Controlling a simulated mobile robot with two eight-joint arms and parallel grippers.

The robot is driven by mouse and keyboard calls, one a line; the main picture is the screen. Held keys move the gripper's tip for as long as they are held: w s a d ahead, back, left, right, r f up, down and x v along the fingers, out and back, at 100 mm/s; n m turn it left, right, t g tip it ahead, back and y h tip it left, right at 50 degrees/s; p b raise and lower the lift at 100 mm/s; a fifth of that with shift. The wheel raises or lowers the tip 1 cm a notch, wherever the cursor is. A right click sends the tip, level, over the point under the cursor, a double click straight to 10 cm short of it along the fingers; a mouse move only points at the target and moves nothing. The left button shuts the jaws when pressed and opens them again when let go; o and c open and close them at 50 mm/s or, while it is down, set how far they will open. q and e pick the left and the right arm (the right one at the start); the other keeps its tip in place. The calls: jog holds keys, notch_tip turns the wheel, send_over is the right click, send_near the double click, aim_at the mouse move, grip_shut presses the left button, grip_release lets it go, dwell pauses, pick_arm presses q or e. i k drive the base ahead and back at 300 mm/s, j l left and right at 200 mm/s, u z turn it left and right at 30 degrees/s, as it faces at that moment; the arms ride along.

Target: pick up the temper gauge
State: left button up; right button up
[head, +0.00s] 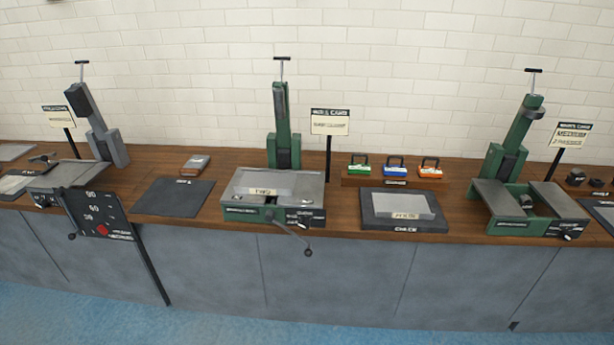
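No object here is clearly labelled as the temper gauge, and I cannot tell which one it is. A dark board (84,213) with the marks 90, 60 and 30 and a red patch hangs at the front of the left machine. A small grey and brown block (195,163) lies on the wooden counter behind a dark mat. A small dark tool (43,159) lies at the far left by the grey machine. Neither of my grippers is in view.
The wooden counter (340,217) carries a grey machine (110,147), a middle green machine (284,150) and a right green machine (505,162). Between them are a bare dark mat (174,197), a rack (395,182) of coloured blocks and a plate on a mat (402,206). Blue floor (250,325) in front is clear.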

aim_at(423, 171)
jog(key=i+l+u, duration=0.1)
jog(key=u, duration=0.25)
jog(key=l+u, duration=0.1)
jog(key=u, duration=0.25)
jog(key=i+l+u, duration=0.15)
jog(key=l, duration=0.2)
jog(key=i+l+u, duration=0.15)
jog(key=l, duration=0.2)
jog(key=i+l+u, duration=0.2)
jog(key=l, duration=0.2)
jog(key=i+l, duration=0.1)
jog(key=l, duration=0.65)
jog(key=i+l+u, duration=0.1)
jog(key=l, duration=0.6)
jog(key=i+l, duration=0.1)
jog(key=l, duration=0.65)
